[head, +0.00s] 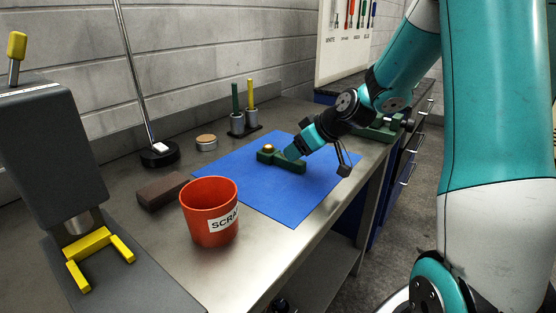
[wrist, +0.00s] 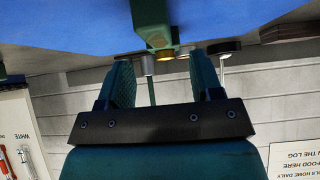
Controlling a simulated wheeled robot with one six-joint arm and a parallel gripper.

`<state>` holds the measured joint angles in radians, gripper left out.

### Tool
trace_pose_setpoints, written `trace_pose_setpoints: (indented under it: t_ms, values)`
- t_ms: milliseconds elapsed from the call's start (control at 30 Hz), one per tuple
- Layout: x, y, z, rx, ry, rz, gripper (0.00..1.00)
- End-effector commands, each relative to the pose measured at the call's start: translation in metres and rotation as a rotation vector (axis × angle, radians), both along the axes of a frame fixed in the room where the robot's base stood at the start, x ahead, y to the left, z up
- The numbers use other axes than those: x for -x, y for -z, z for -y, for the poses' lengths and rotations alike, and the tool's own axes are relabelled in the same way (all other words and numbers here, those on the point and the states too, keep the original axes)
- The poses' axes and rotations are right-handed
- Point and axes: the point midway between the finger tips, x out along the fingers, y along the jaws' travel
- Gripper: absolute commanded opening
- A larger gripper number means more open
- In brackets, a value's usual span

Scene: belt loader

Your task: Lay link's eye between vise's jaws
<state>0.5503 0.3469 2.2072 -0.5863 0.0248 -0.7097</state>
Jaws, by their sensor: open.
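The dark green link (head: 284,162) lies on the blue mat in the head view, with a brass-coloured round part (head: 269,148) at its left end. My gripper (head: 292,153) is low over the link's right part. In the wrist view my gripper (wrist: 160,68) has its two teal fingers spread, with nothing held. The link (wrist: 150,14) shows there between and beyond the fingertips, its brass part (wrist: 163,54) towards the gap. Whether the fingers touch it I cannot tell. The green vise (head: 378,132) stands at the bench's far right, partly behind my arm; its jaws are unclear.
The blue mat (head: 240,185) is otherwise clear. A red scrap cup (head: 210,222) and a brown block (head: 162,191) stand to its left. Pen holders (head: 243,122), a round tin (head: 206,142) and a lamp-like stand (head: 160,153) line the back. A grey machine with yellow forks (head: 88,243) is front left.

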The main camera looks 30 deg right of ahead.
Motion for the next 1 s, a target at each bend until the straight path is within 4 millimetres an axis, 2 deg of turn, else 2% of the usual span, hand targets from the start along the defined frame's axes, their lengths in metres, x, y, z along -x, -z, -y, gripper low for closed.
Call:
trace_pose_setpoints:
  t_ms: [167,400,700,733,900,1000]
  values:
    - [-0.009,0.009,-0.004,-0.001,-0.002,-0.003,0.60]
    - [-0.034,0.033,-0.013,-0.002,-0.001,-0.002,0.60]
    - [-0.039,0.038,-0.014,-0.001,0.001,0.000,0.60]
    - [-0.039,0.038,-0.014,-0.001,0.001,0.000,0.57]
    - [-0.039,0.038,-0.014,-0.001,0.001,0.000,0.18]
    - [-0.039,0.037,-0.014,-0.001,0.001,0.000,0.00]
